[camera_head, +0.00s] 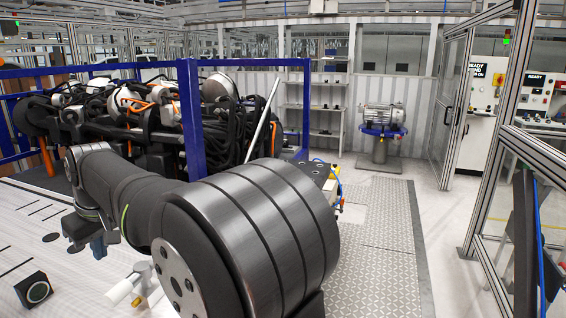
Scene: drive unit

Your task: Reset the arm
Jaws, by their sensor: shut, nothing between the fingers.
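My arm (240,235) fills the left foreground, with a large dark, ringed joint close to the camera. It stretches left to a grey elbow, then bends down toward the white work surface (20,215). My gripper (76,247) is small and dark at the lower end of the arm, over the left part of this surface. It is shut with nothing visible in it. Its fingertips are small and partly hard to make out.
A blue-framed rack (190,120) with dark machinery and cables stands behind the arm. A dark box with a round face (34,290) and a white cylindrical part (128,288) lie near the front left. A drive unit on a stand (382,125) is farther back. The patterned floor (385,235) is clear.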

